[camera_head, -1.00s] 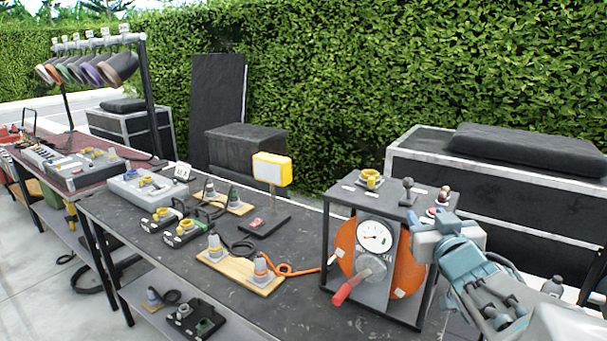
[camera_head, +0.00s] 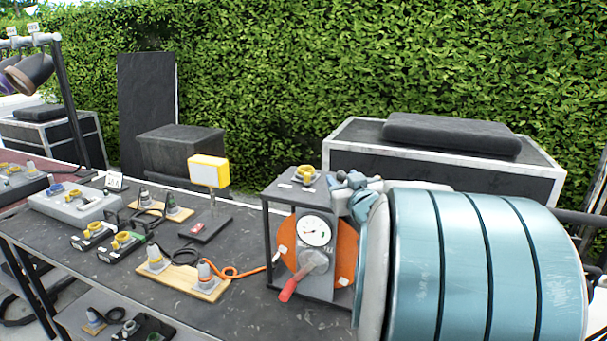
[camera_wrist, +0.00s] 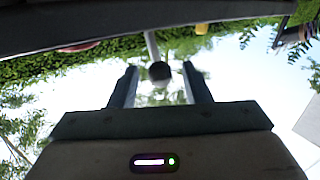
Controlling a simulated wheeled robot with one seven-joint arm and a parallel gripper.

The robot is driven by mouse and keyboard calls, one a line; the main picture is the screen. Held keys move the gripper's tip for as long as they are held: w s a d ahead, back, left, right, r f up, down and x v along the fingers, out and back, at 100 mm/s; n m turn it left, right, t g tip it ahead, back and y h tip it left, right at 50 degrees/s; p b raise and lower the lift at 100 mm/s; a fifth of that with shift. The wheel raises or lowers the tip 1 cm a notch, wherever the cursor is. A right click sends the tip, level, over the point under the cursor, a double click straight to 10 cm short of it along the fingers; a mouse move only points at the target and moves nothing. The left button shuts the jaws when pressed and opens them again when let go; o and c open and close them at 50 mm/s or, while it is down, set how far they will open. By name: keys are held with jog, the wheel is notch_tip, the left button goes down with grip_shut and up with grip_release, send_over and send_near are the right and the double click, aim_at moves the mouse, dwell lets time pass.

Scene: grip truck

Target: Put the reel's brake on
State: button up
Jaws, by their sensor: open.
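The reel (camera_head: 346,258) is an orange drum in a black frame at the right end of the table, with a dial (camera_head: 315,230) and a red-handled crank (camera_head: 288,290) on its front. My gripper (camera_head: 345,180) is at the right side of the frame's top, its fingers small in the head view. In the wrist view my gripper (camera_wrist: 160,80) is open, and a dark ball knob (camera_wrist: 159,71) on a pale rod shows between the fingertips, with gaps on both sides. In the head view my arm and gripper hide this lever and the reel's right side.
A yellow ring-shaped fitting (camera_head: 305,173) stands on the frame's top, left of my gripper. An orange cable runs from the reel to plugs on a wooden board (camera_head: 180,278). A yellow-framed lamp (camera_head: 208,171) stands further left. A black case (camera_head: 440,160) is behind.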

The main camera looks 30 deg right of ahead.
jog(key=shift+x, duration=1.15)
grip_shut()
